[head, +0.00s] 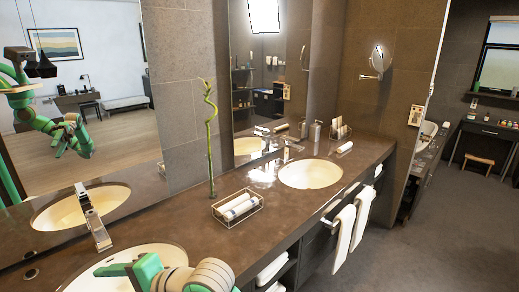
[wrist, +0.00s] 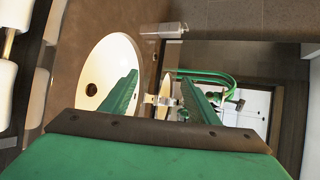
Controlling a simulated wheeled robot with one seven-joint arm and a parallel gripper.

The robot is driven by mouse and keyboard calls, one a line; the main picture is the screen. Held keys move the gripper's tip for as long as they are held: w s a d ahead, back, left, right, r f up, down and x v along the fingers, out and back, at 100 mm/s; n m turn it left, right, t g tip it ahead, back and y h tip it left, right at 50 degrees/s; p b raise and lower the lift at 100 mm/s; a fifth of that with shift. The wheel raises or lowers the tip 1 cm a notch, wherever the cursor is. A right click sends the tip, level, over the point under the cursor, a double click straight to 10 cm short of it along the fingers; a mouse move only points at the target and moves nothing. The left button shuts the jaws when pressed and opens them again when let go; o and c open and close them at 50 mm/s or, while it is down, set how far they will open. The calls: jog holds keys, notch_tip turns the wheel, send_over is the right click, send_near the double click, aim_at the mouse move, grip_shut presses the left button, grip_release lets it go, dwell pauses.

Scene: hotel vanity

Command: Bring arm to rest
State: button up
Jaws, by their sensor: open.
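My gripper (head: 128,270) shows at the bottom left of the head view, with green fingers over the near basin (head: 100,272). In the wrist view my gripper (wrist: 165,97) has its two green fingers spread apart, with nothing held between them. The near basin also shows in the wrist view (wrist: 112,62), beyond the fingers. Part of my arm (head: 205,277) shows at the bottom edge of the head view.
A faucet (head: 93,218) stands behind the near basin. A wire basket with rolled towels (head: 237,209), a green plant stem (head: 210,130) and a far basin (head: 310,174) are along the counter (head: 205,238). White towels (head: 345,235) hang at the front.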

jog(key=w+d+f+m+t+h, duration=0.1)
jog(key=w+d+f+m+t, duration=0.45)
jog(key=t, duration=0.65)
jog(key=s+d+f+m+t+h, duration=0.1)
jog(key=s+d+f+h, duration=0.25)
jog(key=d+f, duration=0.2)
jog(key=s+d+f+t+h, duration=0.1)
jog(key=s+d+f+h, duration=0.3)
jog(key=f, duration=0.3)
jog(key=s+d+f+n+h, duration=0.35)
jog(key=s+d+f, duration=0.35)
jog(key=s+d, duration=0.3)
jog(key=s+d+n, duration=0.3)
jog(key=s, duration=0.5)
jog(key=s+d+n+g+h, duration=0.1)
jog(key=s+d+n, duration=0.2)
jog(key=s, duration=0.5)
jog(key=shift+s+d+f+n, duration=0.2)
jog(key=shift+d+n, duration=0.1)
jog(key=shift+n, duration=0.5)
